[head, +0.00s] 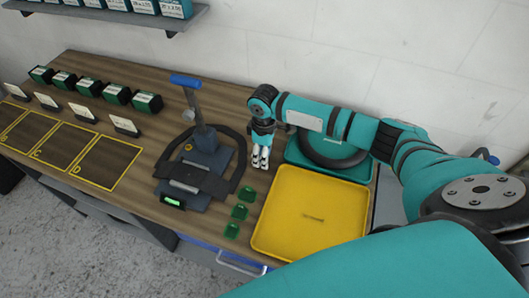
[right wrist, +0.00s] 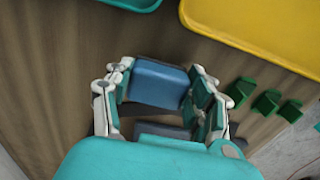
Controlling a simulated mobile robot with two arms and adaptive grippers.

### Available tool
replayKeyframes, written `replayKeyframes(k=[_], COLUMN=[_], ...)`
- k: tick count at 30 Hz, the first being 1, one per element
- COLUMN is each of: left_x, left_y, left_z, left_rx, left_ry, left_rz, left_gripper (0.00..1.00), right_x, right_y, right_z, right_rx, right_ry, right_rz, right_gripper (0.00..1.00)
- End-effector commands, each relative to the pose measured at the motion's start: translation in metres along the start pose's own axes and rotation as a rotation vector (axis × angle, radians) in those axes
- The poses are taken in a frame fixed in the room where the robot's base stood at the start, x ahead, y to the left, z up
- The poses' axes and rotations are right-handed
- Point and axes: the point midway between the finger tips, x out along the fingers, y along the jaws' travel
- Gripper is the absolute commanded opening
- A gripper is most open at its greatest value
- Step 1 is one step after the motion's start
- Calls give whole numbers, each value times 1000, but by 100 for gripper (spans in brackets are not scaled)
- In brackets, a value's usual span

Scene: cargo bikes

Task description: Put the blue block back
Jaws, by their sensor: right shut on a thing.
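My right gripper (head: 261,160) reaches in from the right and points down over the wooden bench, between the press-like stand and the teal tray. In the right wrist view my right gripper (right wrist: 162,92) has its fingers closed on both sides of a blue block (right wrist: 158,82). The block lies between the fingers, with wood grain behind it; I cannot tell whether it touches the bench. In the head view the block is hidden or too small to make out. My left gripper is not in view.
A stand with a blue-handled lever (head: 200,135) and black loop is left of my gripper. A yellow tray (head: 262,225) lies in front, a teal tray (head: 345,172) with a black ring to the right. Several green pieces (head: 239,211) and yellow-outlined areas (head: 104,162) are on the bench.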

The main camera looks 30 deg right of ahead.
Motion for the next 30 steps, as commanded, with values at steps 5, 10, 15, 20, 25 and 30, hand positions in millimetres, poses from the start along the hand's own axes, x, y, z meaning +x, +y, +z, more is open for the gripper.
replayKeyframes(k=[5,10,15,20,25,30], left_x=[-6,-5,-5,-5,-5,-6], left_y=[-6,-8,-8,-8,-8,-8], left_z=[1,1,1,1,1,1], left_rx=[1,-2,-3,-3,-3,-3], left_ry=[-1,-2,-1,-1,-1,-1], left_rz=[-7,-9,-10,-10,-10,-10], left_gripper=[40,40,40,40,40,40], right_x=[12,12,16,15,15,11], right_y=[1,1,0,0,0,1], right_z=[0,0,0,0,0,0], right_rx=[0,0,0,0,0,0], right_ry=[1,2,2,1,1,1], right_rz=[3,3,2,2,2,3], right_gripper=[26,26,57,78,79,79])
